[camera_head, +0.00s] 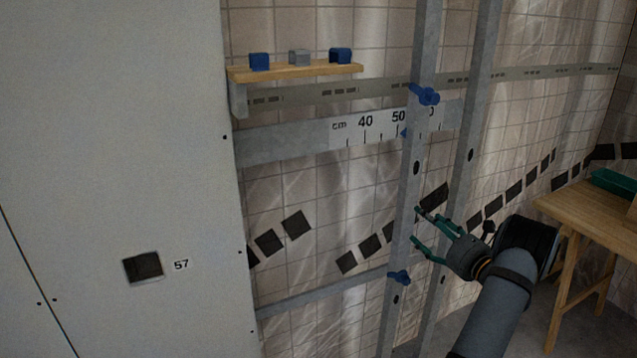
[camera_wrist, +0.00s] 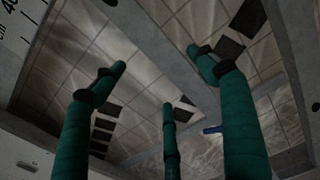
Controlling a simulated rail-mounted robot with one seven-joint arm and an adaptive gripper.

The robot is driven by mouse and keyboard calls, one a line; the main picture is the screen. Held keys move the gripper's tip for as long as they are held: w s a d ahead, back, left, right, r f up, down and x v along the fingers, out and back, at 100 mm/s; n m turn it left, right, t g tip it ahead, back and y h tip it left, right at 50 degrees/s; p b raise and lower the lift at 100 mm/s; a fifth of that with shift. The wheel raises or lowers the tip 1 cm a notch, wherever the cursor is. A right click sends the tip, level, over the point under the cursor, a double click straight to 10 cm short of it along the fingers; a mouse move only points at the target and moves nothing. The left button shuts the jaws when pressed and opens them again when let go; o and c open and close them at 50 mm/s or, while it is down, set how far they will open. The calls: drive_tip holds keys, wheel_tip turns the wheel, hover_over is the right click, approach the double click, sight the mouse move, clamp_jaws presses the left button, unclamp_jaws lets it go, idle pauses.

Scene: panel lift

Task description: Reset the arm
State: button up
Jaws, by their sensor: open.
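My gripper (camera_head: 416,225) is open and empty, with teal fingers. In the head view it is right of centre, in front of or beside the near grey upright (camera_head: 408,205); the exact gap is hard to tell. In the wrist view the spread fingers of my gripper (camera_wrist: 160,80) have nothing between them but tiled wall and grey metal behind. My arm reaches in from the lower right of the head view.
A white panel (camera_head: 120,90) marked 57 fills the left. A wooden shelf (camera_head: 300,71) holds small blue and grey blocks. Blue clamps (camera_head: 424,95) sit on the near upright. A second upright (camera_head: 466,150) stands behind. A wooden table (camera_head: 590,215) with a green tray (camera_head: 612,183) is at right.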

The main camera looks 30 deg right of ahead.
sight(405, 211)
drive_tip(key=w, duration=0.3)
drive_tip(key=w+d, duration=0.1)
drive_tip(key=w, duration=0.7)
drive_tip(key=shift+d, duration=0.3)
drive_tip(key=shift+w, duration=0.2)
drive_tip(key=shift+a, duration=0.35)
drive_tip(key=shift+o, duration=0.4)
